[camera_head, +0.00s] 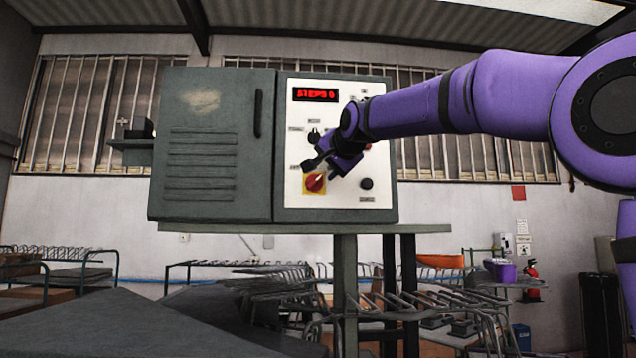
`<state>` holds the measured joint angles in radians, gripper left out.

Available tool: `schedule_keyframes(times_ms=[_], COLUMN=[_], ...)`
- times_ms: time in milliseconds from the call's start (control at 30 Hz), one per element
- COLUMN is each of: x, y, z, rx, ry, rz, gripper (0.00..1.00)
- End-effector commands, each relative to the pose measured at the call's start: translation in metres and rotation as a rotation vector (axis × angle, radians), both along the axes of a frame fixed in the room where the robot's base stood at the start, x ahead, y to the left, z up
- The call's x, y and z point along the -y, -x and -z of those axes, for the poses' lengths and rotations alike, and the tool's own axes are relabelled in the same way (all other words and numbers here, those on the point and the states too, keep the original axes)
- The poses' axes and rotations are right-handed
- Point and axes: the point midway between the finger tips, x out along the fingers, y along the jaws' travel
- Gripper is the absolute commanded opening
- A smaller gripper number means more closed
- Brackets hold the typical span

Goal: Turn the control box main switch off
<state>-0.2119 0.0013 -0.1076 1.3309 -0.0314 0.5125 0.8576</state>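The control box (222,150) is a grey cabinet with a white control panel on its right half. The main switch (315,183) is a red rotary knob on a yellow plate, low on the left of that panel. Its handle looks tilted. My gripper (322,169) is just above and right of the knob, in front of the panel. Its two dark fingers appear spread apart, with nothing seen between them. I cannot tell whether a finger touches the knob. My gripper and wrist hide the middle of the panel.
A red lit display (315,95) is at the panel's top. A black knob (314,135) is above the switch and another black control (367,184) is to its right. The box stands on a grey stand (345,290). Metal racks stand behind.

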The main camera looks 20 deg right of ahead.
Motion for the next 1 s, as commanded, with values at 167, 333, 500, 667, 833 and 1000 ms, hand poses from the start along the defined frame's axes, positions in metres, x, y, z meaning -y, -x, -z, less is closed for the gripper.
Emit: schedule_keyframes(times_ms=[167, 333, 500, 667, 833, 1000], x=[-0.003, -0.005, -0.006, -0.007, -0.007, -0.007], y=[-0.033, -0.058, -0.073, -0.077, -0.078, -0.078], z=[0.010, 0.017, 0.021, 0.022, 0.022, 0.022], rx=[-0.001, -0.001, 0.000, 0.000, 0.000, 0.000], ry=[0.001, 0.000, 0.001, 0.001, 0.001, 0.001], rz=[0.000, 0.000, 0.000, 0.000, 0.000, 0.000], gripper=[0.39, 0.39, 0.39, 0.39, 0.39, 0.16])
